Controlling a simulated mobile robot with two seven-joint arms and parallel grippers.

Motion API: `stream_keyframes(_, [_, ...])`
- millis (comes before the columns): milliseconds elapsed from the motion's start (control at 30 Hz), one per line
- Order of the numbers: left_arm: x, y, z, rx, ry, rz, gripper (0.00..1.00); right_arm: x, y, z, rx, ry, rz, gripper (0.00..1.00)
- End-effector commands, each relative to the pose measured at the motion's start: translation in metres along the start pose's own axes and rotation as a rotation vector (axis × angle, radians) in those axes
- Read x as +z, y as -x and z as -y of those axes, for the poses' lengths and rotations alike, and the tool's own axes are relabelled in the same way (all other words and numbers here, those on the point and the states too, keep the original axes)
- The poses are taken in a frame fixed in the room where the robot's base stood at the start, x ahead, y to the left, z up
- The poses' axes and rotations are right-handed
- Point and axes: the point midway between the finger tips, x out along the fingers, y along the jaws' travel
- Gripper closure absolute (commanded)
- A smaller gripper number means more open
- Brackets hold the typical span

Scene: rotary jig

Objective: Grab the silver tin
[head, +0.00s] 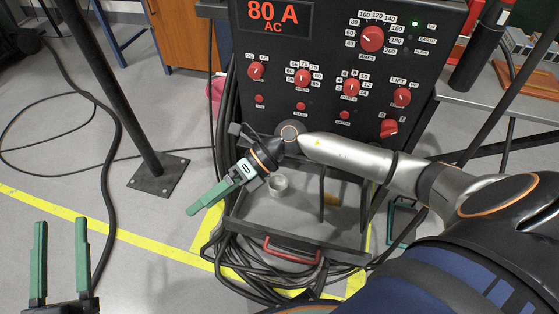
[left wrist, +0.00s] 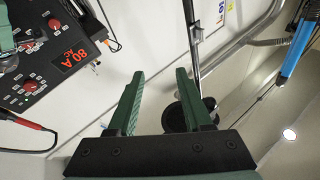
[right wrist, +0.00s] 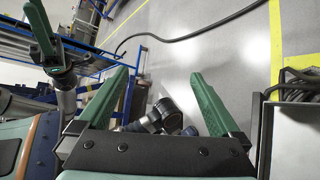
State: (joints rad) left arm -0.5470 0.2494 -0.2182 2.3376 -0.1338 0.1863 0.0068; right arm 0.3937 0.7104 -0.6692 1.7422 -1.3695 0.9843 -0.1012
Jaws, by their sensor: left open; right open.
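The silver tin (head: 278,184) is a small, round, light metal can in the grey tray at the foot of the welding machine, near the tray's back left part. My right gripper (head: 194,209) reaches past the tin to the left, its fingers pointing down-left and away from it. The fingers overlap in the head view, but stand apart and empty in the right wrist view (right wrist: 159,73). My left gripper (head: 61,224) is open and empty at the lower left, far from the tin. Its spread fingers also show in the left wrist view (left wrist: 160,73). Neither wrist view shows the tin.
The welding machine (head: 330,75) with red knobs rises behind the tray (head: 304,222). A red handle (head: 292,257) is on the tray's front, with coiled black cables around it. A black post (head: 125,95) stands on the left. Floor between the post and tray is mostly clear.

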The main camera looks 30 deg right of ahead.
Motion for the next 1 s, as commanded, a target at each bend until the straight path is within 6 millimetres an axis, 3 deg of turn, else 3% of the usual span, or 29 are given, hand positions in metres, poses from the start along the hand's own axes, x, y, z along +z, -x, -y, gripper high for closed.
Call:
stream_keyframes(33, [0.005,0.009,-0.007,0.008,-0.019,-0.081,0.50,-0.013,0.008,0.052,-0.139,0.106,-0.100,0.00])
stream_keyframes(100, [-0.009,0.014,-0.011,0.016,-0.043,-0.181,0.50,-0.022,0.034,0.099,-0.320,0.206,-0.232,0.00])
stream_keyframes(200, [-0.027,0.023,-0.016,0.027,-0.069,-0.300,0.50,-0.026,0.081,0.151,-0.552,0.284,-0.380,0.00])
stream_keyframes(300, [-0.041,0.031,-0.020,0.035,-0.088,-0.383,0.50,-0.026,0.124,0.182,-0.726,0.311,-0.479,0.00])
stream_keyframes(400, [-0.050,0.036,-0.022,0.040,-0.098,-0.433,0.50,-0.025,0.154,0.197,-0.832,0.312,-0.536,0.00])
stream_keyframes(500, [-0.053,0.039,-0.023,0.042,-0.100,-0.454,0.50,-0.025,0.165,0.204,-0.876,0.309,-0.561,0.00])
stream_keyframes(1000, [-0.029,0.046,-0.031,0.055,-0.062,-0.443,0.50,-0.048,0.129,0.259,-0.877,0.309,-0.562,0.00])
